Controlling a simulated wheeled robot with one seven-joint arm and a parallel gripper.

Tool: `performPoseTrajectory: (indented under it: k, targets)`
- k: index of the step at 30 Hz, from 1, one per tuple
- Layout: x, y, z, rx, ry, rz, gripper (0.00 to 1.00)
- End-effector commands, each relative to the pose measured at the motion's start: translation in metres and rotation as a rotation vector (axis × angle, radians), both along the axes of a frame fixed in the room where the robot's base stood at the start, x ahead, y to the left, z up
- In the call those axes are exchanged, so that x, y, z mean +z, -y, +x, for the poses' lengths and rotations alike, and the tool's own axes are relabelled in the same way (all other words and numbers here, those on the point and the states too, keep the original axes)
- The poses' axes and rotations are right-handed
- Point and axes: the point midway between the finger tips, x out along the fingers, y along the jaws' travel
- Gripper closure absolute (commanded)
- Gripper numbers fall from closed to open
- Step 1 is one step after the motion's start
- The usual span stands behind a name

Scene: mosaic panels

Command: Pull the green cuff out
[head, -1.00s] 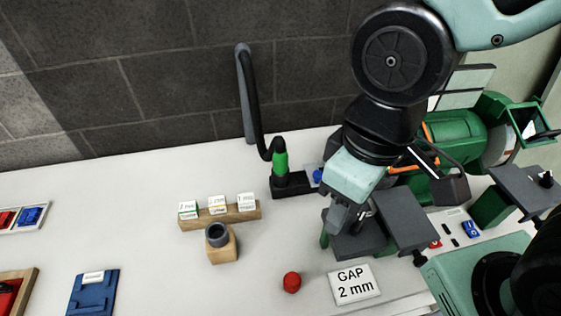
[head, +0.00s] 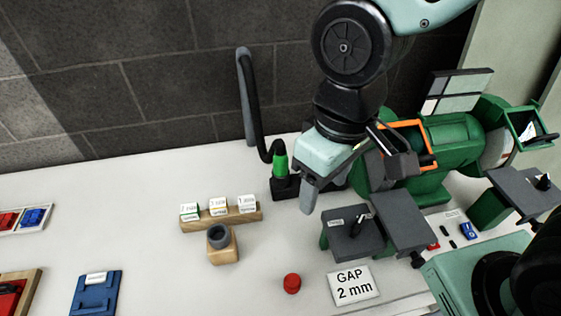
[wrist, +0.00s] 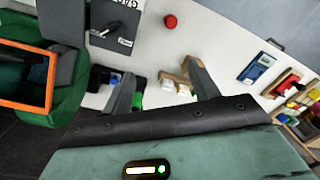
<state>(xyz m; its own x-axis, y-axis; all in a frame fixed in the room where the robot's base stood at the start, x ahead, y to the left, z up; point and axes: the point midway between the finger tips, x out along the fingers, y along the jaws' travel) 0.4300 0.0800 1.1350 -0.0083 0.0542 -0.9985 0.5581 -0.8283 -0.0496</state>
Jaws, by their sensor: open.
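The green cuff (head: 280,163) sits around the lower end of a black hose, above a black base block (head: 286,187) at the wall side of the table. My gripper (head: 316,194) hangs just right of the cuff in the head view, open and apart from it. One finger shows clearly there; the other is mostly hidden. In the wrist view both fingers of my gripper (wrist: 158,68) are spread with nothing between them. A green patch, apparently the cuff (wrist: 138,99), shows beside the left finger, partly hidden.
A wooden rack (head: 222,217) with small labelled boxes and a wooden block with a grey ring (head: 219,236) stand left. A red knob (head: 292,284) and a "GAP 2 mm" card (head: 354,285) lie in front. The green grinder (head: 452,143) and grey rests crowd the right.

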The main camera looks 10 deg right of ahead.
Motion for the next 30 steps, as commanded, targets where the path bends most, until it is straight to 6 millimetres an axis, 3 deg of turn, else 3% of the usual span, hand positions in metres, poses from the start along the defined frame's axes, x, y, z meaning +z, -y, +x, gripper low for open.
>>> performPoseTrajectory:
  k: [8, 18, 24, 30]
  targets:
    - [-0.008, -0.023, 0.080, -0.164, -0.020, -0.005, 0.40]
    - [-0.052, -0.031, 0.172, -0.371, -0.023, -0.022, 0.40]
    - [-0.089, -0.025, 0.216, -0.486, -0.019, -0.038, 0.40]
    - [-0.119, -0.018, 0.242, -0.564, -0.013, -0.051, 0.40]
